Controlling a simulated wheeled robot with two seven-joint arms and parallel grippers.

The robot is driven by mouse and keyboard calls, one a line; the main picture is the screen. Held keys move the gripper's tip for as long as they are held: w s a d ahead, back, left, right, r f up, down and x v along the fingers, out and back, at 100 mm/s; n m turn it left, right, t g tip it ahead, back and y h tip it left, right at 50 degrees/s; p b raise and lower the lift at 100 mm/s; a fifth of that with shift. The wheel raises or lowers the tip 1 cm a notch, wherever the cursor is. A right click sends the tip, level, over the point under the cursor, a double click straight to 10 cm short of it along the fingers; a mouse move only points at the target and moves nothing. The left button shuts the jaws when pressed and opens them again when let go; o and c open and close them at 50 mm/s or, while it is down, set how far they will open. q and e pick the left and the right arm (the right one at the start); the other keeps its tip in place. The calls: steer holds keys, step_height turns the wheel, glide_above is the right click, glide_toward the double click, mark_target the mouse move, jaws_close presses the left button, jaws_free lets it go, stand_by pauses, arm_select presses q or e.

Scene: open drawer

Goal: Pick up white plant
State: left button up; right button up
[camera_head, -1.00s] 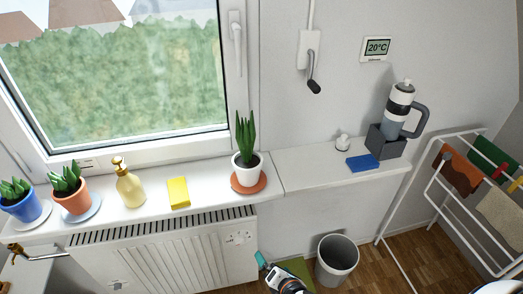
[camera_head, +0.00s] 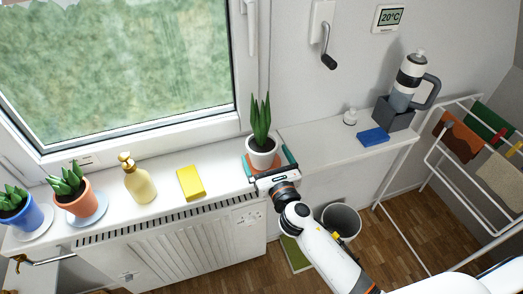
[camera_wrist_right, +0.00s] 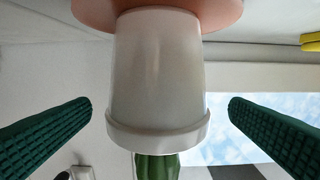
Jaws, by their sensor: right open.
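The white plant pot (camera_head: 262,155) with tall green leaves stands upright on a terracotta-coloured saucer (camera_head: 249,160) on the windowsill. My right gripper (camera_head: 268,166) is open at the pot, with one finger on each side of it. In the right wrist view, which is upside down, the white pot (camera_wrist_right: 157,80) lies between the two green fingers (camera_wrist_right: 160,115), with a gap on both sides. The saucer (camera_wrist_right: 90,12) shows at the top of that view. My left gripper is not in view.
On the sill to the left are a yellow sponge (camera_head: 191,183), a soap bottle (camera_head: 138,181), an orange pot (camera_head: 76,199) and a blue pot (camera_head: 17,213). To the right are a blue sponge (camera_head: 373,137) and a bottle in a grey holder (camera_head: 394,114). A radiator (camera_head: 180,246) is below.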

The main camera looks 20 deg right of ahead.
mark_target(262, 146)
steer(key=w, duration=0.3)
steer(key=shift+w+r+p, duration=0.2)
steer(key=shift+w+p, duration=0.1)
steer(key=shift+w, duration=0.1)
steer(key=shift+w+f, duration=0.1)
steer(key=shift+w, duration=0.35)
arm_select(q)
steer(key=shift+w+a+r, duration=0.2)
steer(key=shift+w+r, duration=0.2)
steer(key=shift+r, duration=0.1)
arm_select(e)
steer(key=shift+s, duration=0.1)
steer(key=shift+c, duration=0.2)
